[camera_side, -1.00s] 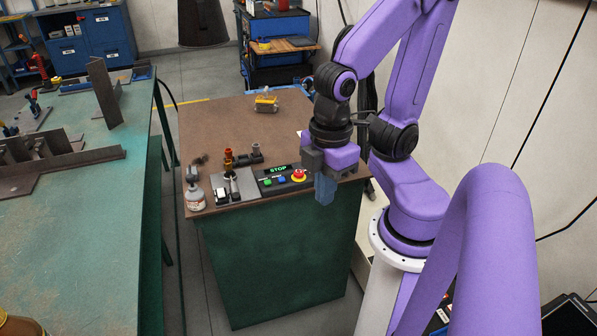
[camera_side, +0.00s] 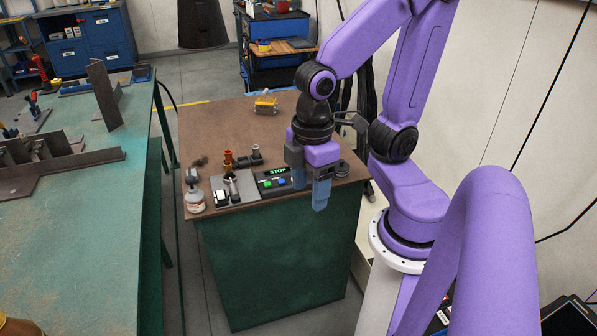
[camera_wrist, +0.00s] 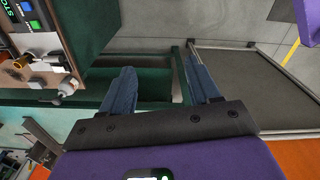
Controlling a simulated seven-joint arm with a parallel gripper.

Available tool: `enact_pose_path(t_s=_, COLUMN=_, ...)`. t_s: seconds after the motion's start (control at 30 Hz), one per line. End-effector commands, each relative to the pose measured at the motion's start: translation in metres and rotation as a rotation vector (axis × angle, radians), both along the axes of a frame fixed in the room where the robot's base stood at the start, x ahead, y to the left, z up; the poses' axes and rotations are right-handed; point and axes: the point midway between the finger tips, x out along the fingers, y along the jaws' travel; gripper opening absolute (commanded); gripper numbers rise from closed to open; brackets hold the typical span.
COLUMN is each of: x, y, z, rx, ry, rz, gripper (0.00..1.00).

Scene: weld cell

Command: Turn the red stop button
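The control panel (camera_side: 272,184) lies at the front edge of the brown-topped cabinet, with a green-lit STOP display (camera_side: 278,170), a green button (camera_side: 267,184) and a blue button (camera_side: 281,182). The red stop button is hidden in the side view, behind my gripper at the panel's right end, and does not show in the wrist view. My gripper (camera_side: 309,196) points down at the cabinet's front edge, its blue fingers apart. In the wrist view my gripper (camera_wrist: 160,62) has nothing between its fingers; part of the panel (camera_wrist: 18,13) shows at the upper left.
Left of the panel are a grey plate (camera_side: 247,184) with switches and a small bottle (camera_side: 195,202). A yellow item (camera_side: 265,102) stands farther back on the cabinet top (camera_side: 215,125). A dark round object (camera_side: 342,169) sits right of my gripper. A green workbench (camera_side: 80,220) stands left.

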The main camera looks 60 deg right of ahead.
Motion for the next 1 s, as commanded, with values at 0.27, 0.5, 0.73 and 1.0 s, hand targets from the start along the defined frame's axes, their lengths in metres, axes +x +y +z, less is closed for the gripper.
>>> enact_pose_path(t_s=0.27, x=0.076, y=-0.029, z=-0.006, rx=-0.008, ry=0.004, rz=-0.243, gripper=0.61)
enact_pose_path(t_s=0.5, x=0.131, y=-0.079, z=-0.013, rx=-0.012, ry=0.008, rz=-0.444, gripper=0.61)
enact_pose_path(t_s=0.73, x=0.168, y=-0.148, z=-0.025, rx=-0.014, ry=0.015, rz=-0.637, gripper=0.61)
enact_pose_path(t_s=1.0, x=0.182, y=-0.242, z=-0.041, rx=-0.015, ry=0.022, rz=-0.857, gripper=0.61)
